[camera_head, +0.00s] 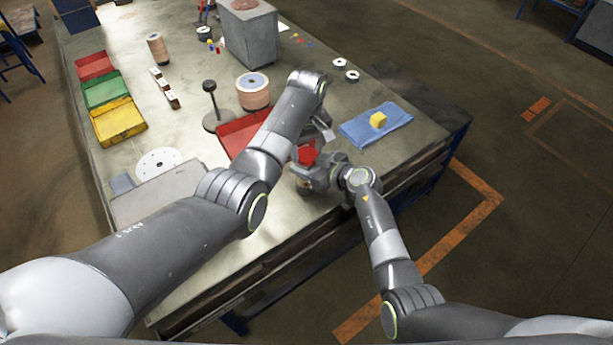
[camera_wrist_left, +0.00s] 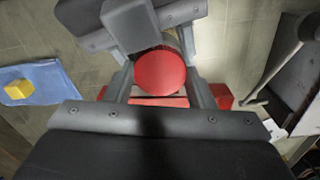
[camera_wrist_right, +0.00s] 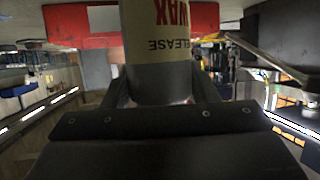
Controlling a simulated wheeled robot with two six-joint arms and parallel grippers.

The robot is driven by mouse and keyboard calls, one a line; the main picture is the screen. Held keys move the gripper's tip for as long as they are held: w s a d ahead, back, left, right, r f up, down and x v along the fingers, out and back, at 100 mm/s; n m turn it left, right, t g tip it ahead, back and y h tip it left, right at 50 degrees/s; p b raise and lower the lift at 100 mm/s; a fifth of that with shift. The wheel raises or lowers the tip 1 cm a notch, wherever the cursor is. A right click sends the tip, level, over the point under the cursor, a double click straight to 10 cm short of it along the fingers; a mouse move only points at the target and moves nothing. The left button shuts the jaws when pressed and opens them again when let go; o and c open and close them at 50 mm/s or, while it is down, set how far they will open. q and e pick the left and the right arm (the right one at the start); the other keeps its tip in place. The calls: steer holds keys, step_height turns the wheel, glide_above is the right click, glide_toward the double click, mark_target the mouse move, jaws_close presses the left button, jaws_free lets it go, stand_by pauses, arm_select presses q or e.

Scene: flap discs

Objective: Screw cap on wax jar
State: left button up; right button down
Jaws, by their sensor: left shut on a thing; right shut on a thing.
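A red cap (camera_head: 306,154) shows among the grippers near the front of the bench in the head view. In the left wrist view the round red cap (camera_wrist_left: 160,73) sits between the fingers of my left gripper (camera_wrist_left: 160,85), which is shut on it. My right gripper (camera_wrist_right: 160,90) is shut around the wax jar (camera_wrist_right: 160,55), whose cream label reads "RELEASE WAX" upside down in the right wrist view. The arms largely hide the jar in the head view. Whether the cap touches the jar's rim or threads cannot be told.
A red tray (camera_head: 232,137) lies just left of the grippers, beside a black-knobbed post (camera_head: 210,100) and a copper-coloured spool (camera_head: 253,95). A blue cloth (camera_head: 358,131) with a yellow block (camera_head: 378,120) lies to the right. Red, green and yellow bins (camera_head: 118,121) line the far-left side.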

arm_select(q)
steer(key=m, duration=0.2)
steer(key=shift+m, duration=0.4)
steer(key=o, duration=1.1)
steer(key=shift+r, duration=0.1)
steer(key=shift+r, duration=2.2)
steer(key=shift+c, duration=0.5)
steer(key=n, duration=0.1)
steer(key=r+n, duration=0.1)
steer(key=n, duration=0.2)
steer(key=shift+r+n, duration=0.4)
steer(key=n, duration=0.1)
steer(key=r+n, duration=0.1)
steer(key=n, duration=0.3)
steer(key=shift+r, duration=0.35)
